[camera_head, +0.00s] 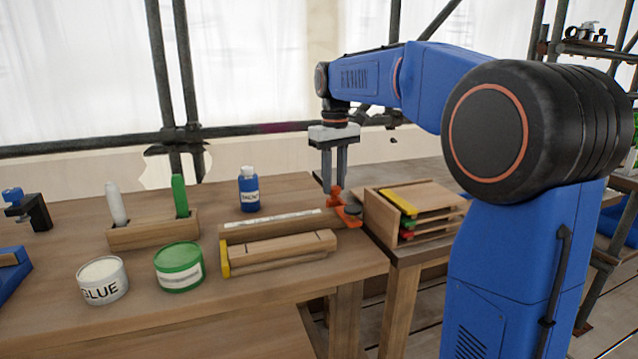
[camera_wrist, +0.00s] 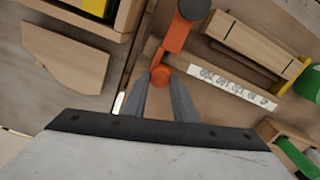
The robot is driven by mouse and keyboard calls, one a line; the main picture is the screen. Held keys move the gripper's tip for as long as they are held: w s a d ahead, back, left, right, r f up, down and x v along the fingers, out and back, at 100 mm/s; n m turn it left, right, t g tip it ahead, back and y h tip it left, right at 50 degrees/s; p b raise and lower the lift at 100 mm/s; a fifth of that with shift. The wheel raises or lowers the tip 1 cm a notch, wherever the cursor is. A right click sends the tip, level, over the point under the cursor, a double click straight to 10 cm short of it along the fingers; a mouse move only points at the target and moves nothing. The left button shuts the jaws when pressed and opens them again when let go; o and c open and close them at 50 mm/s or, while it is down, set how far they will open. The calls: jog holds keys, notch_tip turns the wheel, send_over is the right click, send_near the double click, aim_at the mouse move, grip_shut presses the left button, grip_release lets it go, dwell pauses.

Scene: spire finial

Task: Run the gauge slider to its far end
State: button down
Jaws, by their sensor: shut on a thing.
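The gauge is a wooden rail (camera_head: 232,232) with a white marked strip (camera_head: 275,219), lying across the right part of the bench. The strip also shows in the wrist view (camera_wrist: 232,88). The orange slider (camera_head: 344,212) sits at the rail's right end in the head view, with a dark round part on its near side. In the wrist view the slider (camera_wrist: 177,36) is at the top centre. My gripper (camera_head: 333,187) points down over it, shut on its upright orange knob. The wrist view shows the knob between my fingertips (camera_wrist: 161,81).
A wooden block with a yellow end (camera_head: 280,250) lies just in front of the rail. A blue bottle (camera_head: 249,190) stands behind it. A rack of coloured-edged boards (camera_head: 425,207) stands close right of the slider. A green tin (camera_head: 180,268) and a glue tin (camera_head: 102,281) are left.

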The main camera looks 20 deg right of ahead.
jog(key=shift+d, duration=0.3)
jog(key=c, duration=1.4)
grip_release()
jog(key=shift+d, duration=0.15)
jog(key=shift+c, duration=0.2)
jog(key=shift+r, duration=0.1)
notch_tip(320, 180, up, 17)
